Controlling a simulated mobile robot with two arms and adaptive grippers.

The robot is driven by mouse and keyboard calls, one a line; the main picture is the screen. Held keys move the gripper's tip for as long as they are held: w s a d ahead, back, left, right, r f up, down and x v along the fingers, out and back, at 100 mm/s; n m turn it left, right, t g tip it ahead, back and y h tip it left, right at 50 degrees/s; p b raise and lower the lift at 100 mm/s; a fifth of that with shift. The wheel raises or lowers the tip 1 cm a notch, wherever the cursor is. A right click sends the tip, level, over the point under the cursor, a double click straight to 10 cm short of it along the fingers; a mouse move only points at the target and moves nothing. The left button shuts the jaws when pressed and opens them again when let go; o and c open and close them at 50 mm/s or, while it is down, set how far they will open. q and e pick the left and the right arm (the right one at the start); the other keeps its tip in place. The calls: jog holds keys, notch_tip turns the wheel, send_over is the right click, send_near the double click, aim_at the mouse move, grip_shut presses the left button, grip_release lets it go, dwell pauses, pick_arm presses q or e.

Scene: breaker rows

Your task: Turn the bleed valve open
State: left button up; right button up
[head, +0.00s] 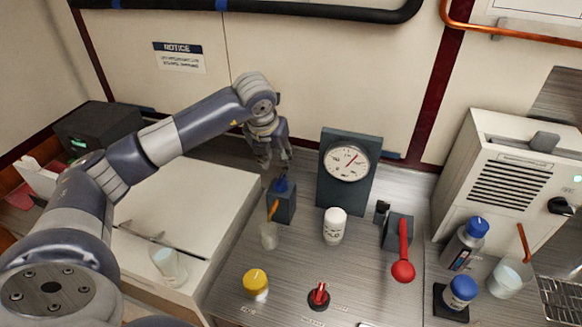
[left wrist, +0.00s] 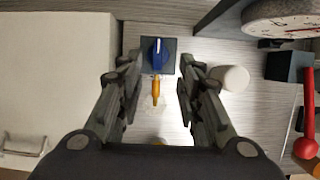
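The bleed valve appears to be the dark block (head: 282,204) with a blue knob (head: 281,185) on top and an orange spout (head: 273,210). A clear cup (head: 269,236) stands below the spout. In the left wrist view the blue knob (left wrist: 157,50) shows a white mark, and the orange spout (left wrist: 156,90) points toward the bottom of the picture. My left gripper (head: 275,162) is open above the block, its fingers on either side of the knob in the wrist view and apart from it. My right gripper is not in view.
A pressure gauge (head: 347,163) stands behind and right of the block. Blue-capped bottles (head: 463,247) stand at the right.

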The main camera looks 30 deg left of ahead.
pick_arm(q)
jog(key=p, duration=0.3)
send_over(281, 179)
jog(key=s, duration=0.3)
jog(key=f, duration=0.5)
jog(key=shift+w+d, duration=0.2)
jog(key=x, duration=0.3)
jog(key=shift+w, duration=0.25)
jog(key=shift+p+x, duration=0.45)
jog(key=shift+x, duration=0.4)
jog(key=shift+s, duration=0.1)
grip_shut()
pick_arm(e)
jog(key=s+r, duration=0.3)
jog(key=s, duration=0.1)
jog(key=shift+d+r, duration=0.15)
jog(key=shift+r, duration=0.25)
